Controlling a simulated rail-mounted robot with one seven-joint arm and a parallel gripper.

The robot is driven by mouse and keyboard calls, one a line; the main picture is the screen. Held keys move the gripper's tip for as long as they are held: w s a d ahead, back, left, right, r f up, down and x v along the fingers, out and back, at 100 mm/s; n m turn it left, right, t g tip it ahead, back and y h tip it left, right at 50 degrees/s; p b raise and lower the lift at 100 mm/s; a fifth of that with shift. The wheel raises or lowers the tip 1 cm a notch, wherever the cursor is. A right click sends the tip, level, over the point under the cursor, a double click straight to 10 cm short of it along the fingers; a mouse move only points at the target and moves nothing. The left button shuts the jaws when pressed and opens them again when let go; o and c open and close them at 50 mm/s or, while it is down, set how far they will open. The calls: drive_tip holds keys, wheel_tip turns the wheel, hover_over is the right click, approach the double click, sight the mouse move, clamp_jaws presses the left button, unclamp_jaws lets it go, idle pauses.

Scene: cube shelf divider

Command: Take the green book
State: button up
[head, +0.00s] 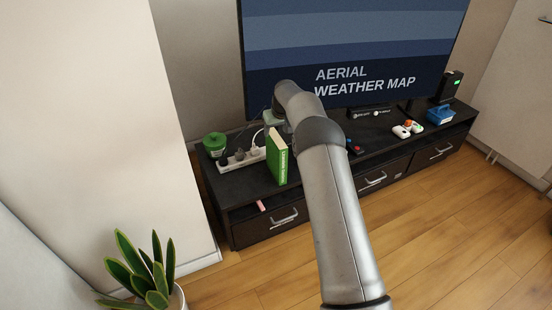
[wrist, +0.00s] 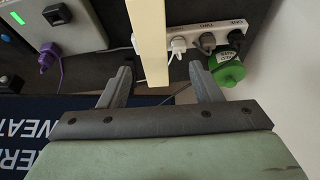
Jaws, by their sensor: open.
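The green book (head: 277,158) stands upright on the black TV cabinet, its green face with white lettering turned to the front right. In the wrist view a long cream strip, apparently the book's page edge (wrist: 149,40), runs down between my fingers. My gripper (wrist: 160,70) is open, with one finger on each side of the strip and a gap showing on both sides. In the head view my gripper (head: 272,119) is just behind and above the book's top, its fingers mostly hidden by the book and my arm.
A white power strip (head: 241,158) with plugs and a green round container (head: 215,144) stand left of the book. A large television (head: 350,50) stands behind. Small items and a blue box (head: 439,114) lie to the right. A plant (head: 145,268) is at front left.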

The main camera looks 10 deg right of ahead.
sight(276, 138)
drive_tip(key=shift+d+b+x, duration=0.2)
drive_tip(key=shift+x, duration=1.45)
drive_tip(key=shift+d+b+x, duration=0.2)
drive_tip(key=shift+d+x, duration=0.05)
drive_tip(key=shift+x, duration=1.4)
drive_tip(key=shift+s+f, duration=0.1)
drive_tip(key=shift+f, duration=0.2)
clamp_jaws()
drive_tip(key=shift+r, duration=0.1)
